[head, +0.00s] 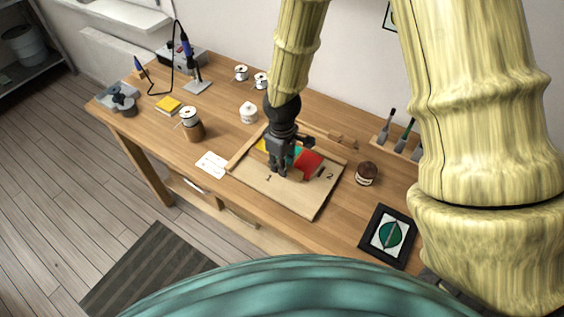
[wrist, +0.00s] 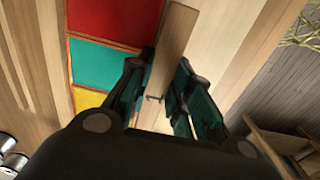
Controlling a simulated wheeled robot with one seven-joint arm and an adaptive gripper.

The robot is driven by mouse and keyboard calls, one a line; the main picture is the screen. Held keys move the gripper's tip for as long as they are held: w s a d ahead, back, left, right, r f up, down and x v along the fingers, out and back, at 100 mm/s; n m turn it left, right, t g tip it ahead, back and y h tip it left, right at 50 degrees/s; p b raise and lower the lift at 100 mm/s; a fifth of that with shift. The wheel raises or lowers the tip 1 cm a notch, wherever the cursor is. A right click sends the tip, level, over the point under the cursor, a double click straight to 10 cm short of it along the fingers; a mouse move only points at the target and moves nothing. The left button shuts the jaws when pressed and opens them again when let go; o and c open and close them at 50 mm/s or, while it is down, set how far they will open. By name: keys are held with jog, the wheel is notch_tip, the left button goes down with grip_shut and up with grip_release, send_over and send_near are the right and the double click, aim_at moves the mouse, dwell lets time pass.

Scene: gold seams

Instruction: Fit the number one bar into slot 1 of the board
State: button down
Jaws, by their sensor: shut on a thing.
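The pale wooden board (head: 300,198) lies on the bench, with a printed 1 and 2 on its near part and yellow, teal and red panels behind. My gripper (head: 278,172) is low over the board, just right of the 1. In the wrist view its fingers (wrist: 158,92) are closed around a narrow brown wooden strip, which I take as the number one bar (wrist: 174,40). The strip runs beside the red panel (wrist: 111,21) and teal panel (wrist: 100,65). A small dark mark shows between the fingers. Slot 1 is hidden, so I cannot tell whether the bar is seated.
A brown jar (head: 366,174) stands right of the board, and a framed picture (head: 388,236) lies at the front right. White cards (head: 211,164) lie to the left. A white lidded pot (head: 249,113) and a soldering iron stand (head: 197,86) are farther back.

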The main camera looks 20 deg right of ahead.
jog(key=shift+s+f+p, duration=0.1)
jog(key=shift+f+p, duration=0.2)
jog(key=shift+f, duration=0.45)
dwell(2.3)
jog(key=c, duration=0.7)
grip_release()
jog(key=shift+c, duration=0.2)
jog(key=shift+r, duration=0.15)
jog(key=shift+r+p, duration=3.05)
jog(key=shift+r, duration=0.35)
jog(key=shift+f, duration=0.1)
